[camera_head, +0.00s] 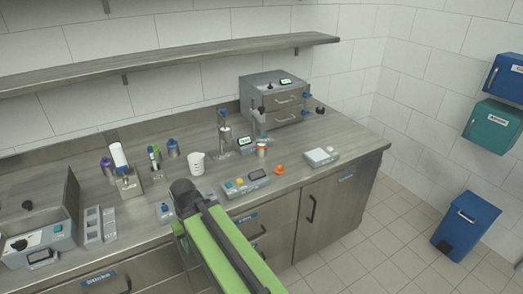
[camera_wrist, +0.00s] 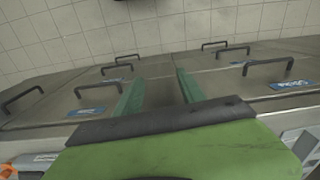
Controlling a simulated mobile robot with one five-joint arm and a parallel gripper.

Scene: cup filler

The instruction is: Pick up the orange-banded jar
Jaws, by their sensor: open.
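The orange-banded jar (camera_head: 262,149) is a small pale jar with an orange band. It stands upright on the counter in the head view, right of the middle, close to a grey upright device. My green arm reaches up from the bottom of the head view, ending left of and nearer than the jar. My gripper (camera_wrist: 160,90) shows in the wrist view with its two green fingers apart and nothing between them. The fingers face cabinet fronts and floor. I cannot make out the jar in the wrist view.
A button panel (camera_head: 245,183) and an orange cone-shaped piece (camera_head: 280,169) lie in front of the jar. A white cup (camera_head: 197,163) stands to its left. A flat scale (camera_head: 321,157) is at right, with bare counter beyond.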

